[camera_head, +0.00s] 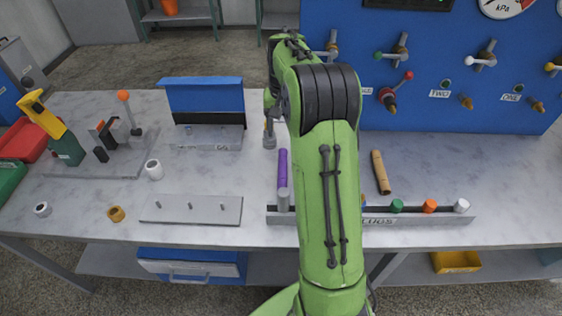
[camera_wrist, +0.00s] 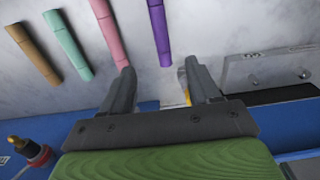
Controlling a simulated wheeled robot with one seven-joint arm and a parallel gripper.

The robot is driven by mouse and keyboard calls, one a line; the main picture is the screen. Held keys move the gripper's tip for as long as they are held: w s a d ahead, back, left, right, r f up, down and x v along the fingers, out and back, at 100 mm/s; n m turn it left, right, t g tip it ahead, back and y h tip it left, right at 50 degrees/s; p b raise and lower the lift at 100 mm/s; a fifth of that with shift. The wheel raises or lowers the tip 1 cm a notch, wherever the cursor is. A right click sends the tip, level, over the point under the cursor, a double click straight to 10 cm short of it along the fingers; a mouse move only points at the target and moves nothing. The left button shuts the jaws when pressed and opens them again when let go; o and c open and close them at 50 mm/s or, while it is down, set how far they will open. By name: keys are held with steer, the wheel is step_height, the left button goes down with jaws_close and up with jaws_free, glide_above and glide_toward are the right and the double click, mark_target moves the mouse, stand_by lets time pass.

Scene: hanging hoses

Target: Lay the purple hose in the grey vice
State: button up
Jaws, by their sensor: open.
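The purple hose (camera_head: 283,168) lies on the table just left of my arm in the head view. In the wrist view the purple hose (camera_wrist: 158,32) reaches down toward the gap between my fingers, with nothing held. My gripper (camera_wrist: 162,85) is open; in the head view my arm hides most of it. At the left of the table stands a fixture with dark jaws (camera_head: 103,140) and an orange-knobbed lever (camera_head: 125,100) on a grey base plate (camera_head: 85,168). I cannot tell for certain whether it is the grey vice.
A pink hose (camera_wrist: 108,30) lies close to one finger, with a teal hose (camera_wrist: 67,45) and tan hose (camera_head: 381,172) beyond. A plug rack (camera_head: 430,219) runs along the front. A pegged plate (camera_head: 190,209) and blue-backed stand (camera_head: 205,97) lie left; a blue panel (camera_head: 440,65) stands behind.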

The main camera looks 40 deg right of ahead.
mark_target(283, 167)
steer(key=f+b, duration=0.1)
steer(key=f, duration=0.4)
steer(key=f+b, duration=0.2)
steer(key=f, duration=0.3)
steer(key=f+b, duration=0.2)
steer(key=f, duration=0.3)
steer(key=shift+s+a, duration=0.25)
steer(key=shift+a, duration=0.05)
steer(key=shift+r, duration=0.1)
jaws_close()
